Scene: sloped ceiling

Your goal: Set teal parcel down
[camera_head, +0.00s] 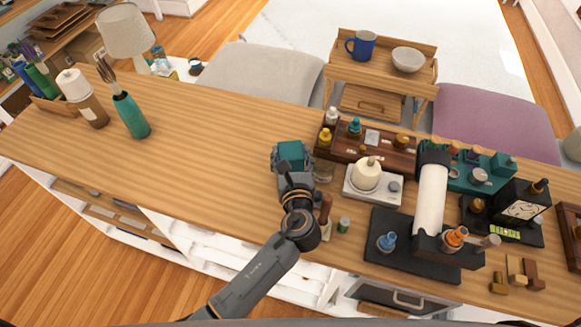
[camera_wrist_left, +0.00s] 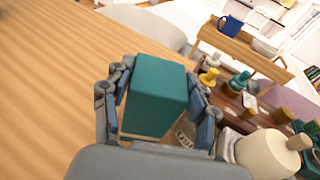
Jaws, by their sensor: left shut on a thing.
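The teal parcel (camera_head: 291,153) is a small box held between the fingers of my left gripper (camera_head: 292,163), over the wooden counter (camera_head: 222,137). In the left wrist view the parcel (camera_wrist_left: 156,96) fills the space between the two fingers of the gripper (camera_wrist_left: 158,105). The gripper is shut on it. I cannot tell whether the parcel's underside touches the counter. My right gripper is in neither view.
A dark wooden tray of small bottles (camera_head: 368,155) and a white device with a cream knob (camera_head: 373,184) stand just right of the parcel. A glass jar (camera_head: 323,173) is very close. The counter to the left is clear up to a teal bottle (camera_head: 130,114).

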